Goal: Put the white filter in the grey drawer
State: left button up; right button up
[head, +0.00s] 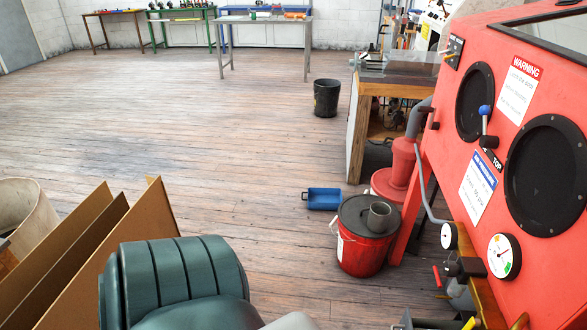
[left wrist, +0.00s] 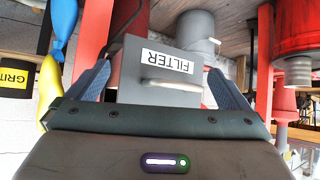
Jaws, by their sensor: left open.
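The grey drawer (left wrist: 130,75) shows in the left wrist view, with a label reading FILTER, upside down, and a pale handle (left wrist: 172,87) on its front. My left gripper (left wrist: 168,75) is open, its two blue-grey fingers to the left and right of the drawer front. I cannot tell whether they touch it. A pale grey cylinder (left wrist: 195,27) shows past the drawer; I cannot tell whether it is the white filter. The filter is not clearly seen in either view. My right gripper is in neither view.
A red blasting cabinet (head: 475,150) fills the right of the head view. Brown panels (head: 125,250) lean at lower left.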

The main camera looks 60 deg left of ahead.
pick_arm(q)
jog(key=s+a+f+n+g+y, duration=0.1)
jog(key=s+a+f+g, duration=0.3)
jog(key=s+f, duration=0.8)
jog(key=s+a+f+g+y, duration=0.2)
jog(key=s+a+f+g, duration=0.2)
jog(key=s+f, duration=0.8)
jog(key=shift+s+f+n, duration=0.25)
jog(key=shift+f+n, duration=0.15)
jog(key=shift+f, duration=0.45)
jog(key=shift+c, duration=0.4)
